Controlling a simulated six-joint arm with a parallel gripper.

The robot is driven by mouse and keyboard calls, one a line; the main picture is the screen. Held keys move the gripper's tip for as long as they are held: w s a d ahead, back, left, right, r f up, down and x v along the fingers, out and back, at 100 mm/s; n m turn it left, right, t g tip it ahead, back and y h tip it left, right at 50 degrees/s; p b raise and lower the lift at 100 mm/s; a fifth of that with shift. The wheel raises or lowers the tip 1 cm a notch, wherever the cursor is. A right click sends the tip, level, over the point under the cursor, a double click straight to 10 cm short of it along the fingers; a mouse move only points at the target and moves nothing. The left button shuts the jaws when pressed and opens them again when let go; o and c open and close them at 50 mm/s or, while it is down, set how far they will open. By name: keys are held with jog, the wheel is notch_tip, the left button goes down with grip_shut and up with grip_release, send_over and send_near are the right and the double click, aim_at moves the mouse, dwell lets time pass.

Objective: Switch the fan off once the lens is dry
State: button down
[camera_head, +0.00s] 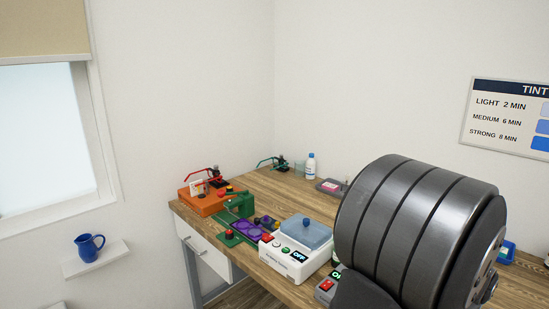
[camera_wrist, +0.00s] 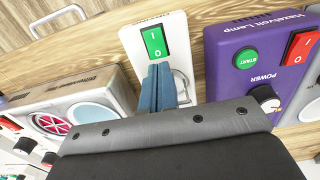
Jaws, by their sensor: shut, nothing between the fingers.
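In the wrist view my gripper (camera_wrist: 160,68) is shut and empty, its blue fingertips just below a green rocker switch (camera_wrist: 155,42) marked I and O. I cannot tell whether they touch it or which side is pressed. The switch is on a white device (camera_wrist: 127,36), whose lower part is partly hidden by the fingers. I cannot tell whether this is the fan. A grey device with a round pink grille (camera_wrist: 50,123) stands to the left. No lens can be made out for certain. My gripper is not visible in the head view.
A purple lamp box (camera_wrist: 222,38) with a green START button and a red rocker stands close right of the fingers. In the head view an orange box (camera_head: 205,203), green device (camera_head: 238,206) and white box (camera_head: 285,262) share the table. My arm hides its right part.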

jog(key=shift+f, duration=0.85)
dwell(0.7)
notch_tip(320, 180, up, 7)
dwell(0.9)
jog(key=shift+s+a+f, duration=0.15)
jog(key=shift+f, duration=2.5)
